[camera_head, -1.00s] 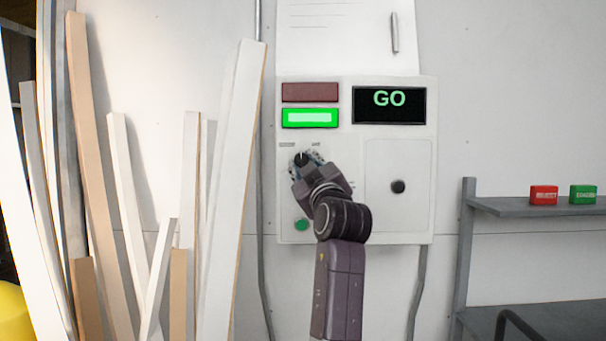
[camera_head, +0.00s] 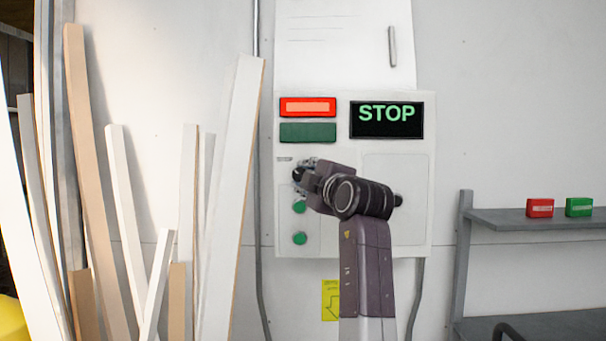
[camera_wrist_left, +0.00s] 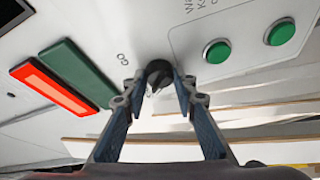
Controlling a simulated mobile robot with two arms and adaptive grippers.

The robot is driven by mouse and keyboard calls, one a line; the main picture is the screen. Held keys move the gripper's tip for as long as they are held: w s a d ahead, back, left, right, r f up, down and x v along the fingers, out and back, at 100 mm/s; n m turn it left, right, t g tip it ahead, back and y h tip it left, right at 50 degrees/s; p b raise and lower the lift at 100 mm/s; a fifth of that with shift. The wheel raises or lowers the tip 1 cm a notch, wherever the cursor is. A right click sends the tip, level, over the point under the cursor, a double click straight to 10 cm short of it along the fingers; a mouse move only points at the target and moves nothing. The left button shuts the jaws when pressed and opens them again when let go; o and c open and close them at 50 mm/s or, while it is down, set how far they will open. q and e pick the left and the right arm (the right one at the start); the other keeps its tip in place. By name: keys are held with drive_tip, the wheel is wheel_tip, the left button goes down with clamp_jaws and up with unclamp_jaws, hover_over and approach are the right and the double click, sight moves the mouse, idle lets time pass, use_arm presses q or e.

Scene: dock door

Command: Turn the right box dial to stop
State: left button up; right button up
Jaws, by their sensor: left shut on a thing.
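The control box (camera_head: 343,240) is a pale panel on the wall. Its display (camera_head: 387,119) reads STOP in green letters. The red lamp (camera_head: 308,107) is lit and the green lamp (camera_head: 308,132) is dark. My left gripper (camera_head: 299,176) is at the dial on the box's left side and mostly covers it in the head view. In the left wrist view the black dial (camera_wrist_left: 159,72) sits between the fingertips of my left gripper (camera_wrist_left: 158,88), which is shut on it. A GO label shows beside the dial. My right gripper is not in view.
Two green buttons (camera_head: 300,238) are below the dial. A small door with a black knob (camera_head: 398,200) is at the box's right. Planks (camera_head: 232,200) lean on the wall at left. A grey shelf (camera_head: 510,218) at right holds a red block (camera_head: 540,208) and a green block (camera_head: 579,207).

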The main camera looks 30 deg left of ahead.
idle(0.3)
use_arm(q)
drive_tip(key=o, duration=1.1)
